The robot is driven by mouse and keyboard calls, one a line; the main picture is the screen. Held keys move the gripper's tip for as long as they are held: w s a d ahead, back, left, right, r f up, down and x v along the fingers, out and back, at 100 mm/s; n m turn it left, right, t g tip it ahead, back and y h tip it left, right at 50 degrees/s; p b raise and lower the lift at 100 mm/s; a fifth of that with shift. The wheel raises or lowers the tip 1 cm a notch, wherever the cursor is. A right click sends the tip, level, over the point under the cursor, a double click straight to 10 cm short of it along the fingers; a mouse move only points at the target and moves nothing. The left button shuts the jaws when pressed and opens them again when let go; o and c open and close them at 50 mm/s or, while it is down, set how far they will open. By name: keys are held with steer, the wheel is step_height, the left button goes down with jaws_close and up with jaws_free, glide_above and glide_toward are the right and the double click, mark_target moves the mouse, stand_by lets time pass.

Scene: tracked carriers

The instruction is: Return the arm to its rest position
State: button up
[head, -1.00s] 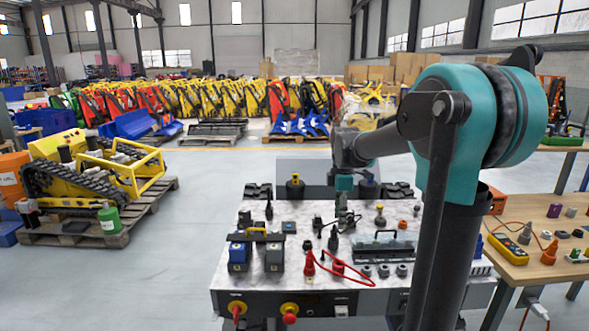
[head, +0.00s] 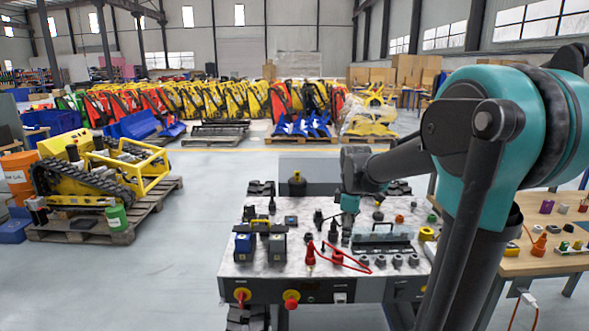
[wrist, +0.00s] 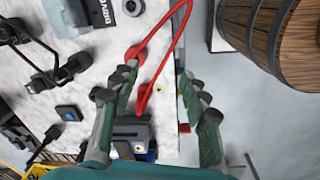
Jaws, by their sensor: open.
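My teal arm reaches from the right side of the head view over a speckled workbench (head: 235,268). My gripper (head: 347,232) points down above the bench's right half, small and partly lost among dark parts there. In the wrist view my gripper (wrist: 162,105) has its two green-grey fingers spread apart. A dark block (wrist: 131,132) shows beside the left finger, and a red cable (wrist: 182,40) passes across the space between the fingers. Nothing is seen clamped between them.
The bench carries blue and dark boxes (head: 244,247), a red cable (head: 345,256) and knobs. A wooden table (head: 540,262) stands at right, behind my arm. A wooden barrel (wrist: 275,40) shows in the wrist view. A yellow tracked machine (head: 90,175) sits on a pallet at left; floor between is clear.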

steer(key=s+d+f+m+t, duration=0.1)
steer(key=s+f+m, duration=0.5)
steer(key=s, duration=0.3)
steer(key=s+d+f+m+t, duration=0.2)
steer(key=s+f+m, duration=0.5)
steer(key=s+m, duration=0.1)
steer(key=shift+s, duration=0.45)
